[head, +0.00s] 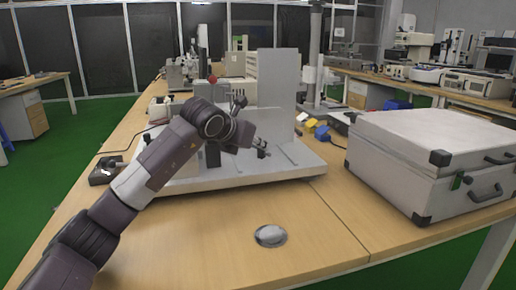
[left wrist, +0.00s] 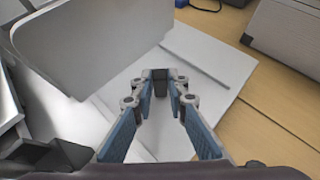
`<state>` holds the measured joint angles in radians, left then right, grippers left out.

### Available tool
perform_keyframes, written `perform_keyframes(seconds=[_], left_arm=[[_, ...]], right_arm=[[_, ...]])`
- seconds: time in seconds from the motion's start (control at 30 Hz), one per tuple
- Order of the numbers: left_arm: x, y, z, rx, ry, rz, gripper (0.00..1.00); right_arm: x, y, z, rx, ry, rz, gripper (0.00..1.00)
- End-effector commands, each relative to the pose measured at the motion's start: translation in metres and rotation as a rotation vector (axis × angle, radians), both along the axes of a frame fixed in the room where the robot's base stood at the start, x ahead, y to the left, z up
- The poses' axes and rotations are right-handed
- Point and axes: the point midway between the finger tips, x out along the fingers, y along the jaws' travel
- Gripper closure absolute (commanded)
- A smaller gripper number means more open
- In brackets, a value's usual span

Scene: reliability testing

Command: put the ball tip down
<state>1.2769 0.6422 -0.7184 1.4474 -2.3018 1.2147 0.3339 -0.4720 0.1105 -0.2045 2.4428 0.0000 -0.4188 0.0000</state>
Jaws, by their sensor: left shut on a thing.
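My left gripper (head: 262,148) reaches in over the white base plate (head: 292,172) of the test machine, just in front of its upright grey panel. In the left wrist view the two blue-lined fingers (left wrist: 159,82) close toward each other at the tips. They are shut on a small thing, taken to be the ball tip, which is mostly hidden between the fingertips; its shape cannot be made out. The fingertips appear above the plate; I cannot tell whether the held thing touches it. My right gripper is not in view.
A round silver dish (head: 270,236) lies on the wooden table in front of the plate. A large grey case (head: 430,160) stands to the right. A black control box (head: 104,170) sits at the left. The front of the table is mostly clear.

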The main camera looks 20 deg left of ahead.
Motion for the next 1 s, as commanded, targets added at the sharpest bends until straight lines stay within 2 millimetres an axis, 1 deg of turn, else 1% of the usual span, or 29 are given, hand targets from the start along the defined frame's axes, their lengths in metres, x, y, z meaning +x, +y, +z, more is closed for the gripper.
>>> perform_keyframes(seconds=[0.1,0.23,0.27,0.4,0.67,0.77,0.87,1.0], left_arm=[[0.000,0.000,-0.003,0.000,-0.002,0.000,1.00],[0.000,0.000,-0.002,0.000,-0.001,0.000,1.00],[0.000,0.000,-0.003,0.000,0.000,0.000,0.85],[0.000,0.000,-0.003,0.000,0.000,0.000,0.70],[0.000,0.000,-0.002,0.000,-0.001,0.000,0.69],[-0.003,0.001,0.001,0.000,-0.002,0.000,0.69],[-0.012,0.004,0.007,0.000,-0.004,0.002,0.69],[-0.034,0.008,0.022,0.002,-0.005,0.001,0.69]], right_arm=[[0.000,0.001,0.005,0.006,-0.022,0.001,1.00],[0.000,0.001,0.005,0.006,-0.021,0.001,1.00],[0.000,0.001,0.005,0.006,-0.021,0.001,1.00],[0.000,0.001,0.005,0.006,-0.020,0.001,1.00],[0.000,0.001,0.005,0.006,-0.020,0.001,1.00],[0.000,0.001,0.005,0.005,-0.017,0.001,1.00],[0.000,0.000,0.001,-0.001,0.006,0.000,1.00],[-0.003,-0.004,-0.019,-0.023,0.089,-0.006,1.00]])
